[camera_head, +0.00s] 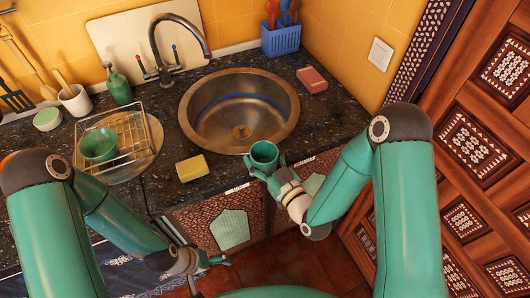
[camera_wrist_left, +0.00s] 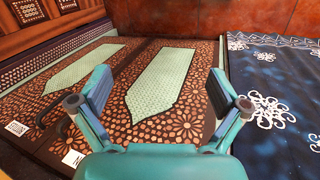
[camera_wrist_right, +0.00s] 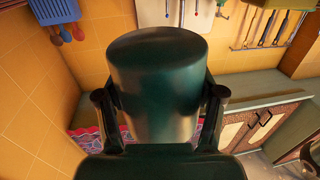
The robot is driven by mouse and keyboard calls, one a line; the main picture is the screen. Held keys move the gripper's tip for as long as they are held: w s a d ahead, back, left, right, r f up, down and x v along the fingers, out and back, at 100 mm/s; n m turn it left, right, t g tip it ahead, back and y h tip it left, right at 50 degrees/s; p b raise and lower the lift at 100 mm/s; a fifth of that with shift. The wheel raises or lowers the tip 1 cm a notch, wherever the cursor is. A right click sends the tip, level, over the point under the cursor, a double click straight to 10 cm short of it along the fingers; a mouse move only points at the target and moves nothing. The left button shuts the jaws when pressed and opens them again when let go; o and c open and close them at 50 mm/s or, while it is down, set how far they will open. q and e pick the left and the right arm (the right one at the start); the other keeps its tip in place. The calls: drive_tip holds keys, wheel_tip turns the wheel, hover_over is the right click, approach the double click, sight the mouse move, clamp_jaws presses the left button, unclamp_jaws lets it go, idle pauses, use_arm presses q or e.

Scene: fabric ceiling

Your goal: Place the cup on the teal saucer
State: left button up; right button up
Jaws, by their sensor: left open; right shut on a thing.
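The teal cup (camera_head: 264,154) is held by my right gripper (camera_head: 275,172) at the front edge of the counter, just below the sink. In the right wrist view the cup (camera_wrist_right: 158,85) fills the space between the two fingers and looks dark green. My left gripper (camera_head: 208,272) is low in front of the cabinet doors. In the left wrist view it (camera_wrist_left: 162,88) is open and empty, facing the patterned doors. I cannot pick out a teal saucer for certain. A green bowl (camera_head: 98,146) sits in the wire rack at the left.
The steel sink (camera_head: 240,83) is behind the cup. A yellow sponge (camera_head: 192,167) lies left of it on the dark counter. A wire rack (camera_head: 137,153), a green bottle (camera_head: 118,86) and a small bowl (camera_head: 47,120) stand further left. A pink block (camera_head: 312,79) lies right of the sink.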

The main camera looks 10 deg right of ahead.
drive_tip(key=a+n+g+y, duration=0.1)
drive_tip(key=n+g+y, duration=0.1)
drive_tip(key=s+a+n+g+y, duration=0.1)
drive_tip(key=n+g+y, duration=0.1)
drive_tip(key=y, duration=0.1)
drive_tip(key=n+g+y, duration=0.2)
drive_tip(key=g, duration=0.1)
drive_tip(key=shift+s+a+n+y, duration=0.3)
drive_tip(key=shift+a+n+y, duration=0.1)
use_arm(q)
drive_tip(key=shift+w, duration=0.15)
drive_tip(key=c, duration=0.5)
drive_tip(key=shift+o, duration=0.2)
drive_tip(key=m+g+y, duration=0.1)
drive_tip(key=m+y, duration=0.3)
drive_tip(key=m, duration=0.4)
approach(255, 164)
drive_tip(key=shift+w+a+f, duration=0.2)
drive_tip(key=shift+w+f, duration=0.05)
drive_tip(key=shift+f, duration=0.1)
drive_tip(key=f, duration=1.1)
drive_tip(key=shift+w+d+f, duration=0.3)
use_arm(e)
drive_tip(key=shift+s+a+n+g, duration=0.15)
drive_tip(key=shift+n+g, duration=0.15)
drive_tip(key=shift+g, duration=0.2)
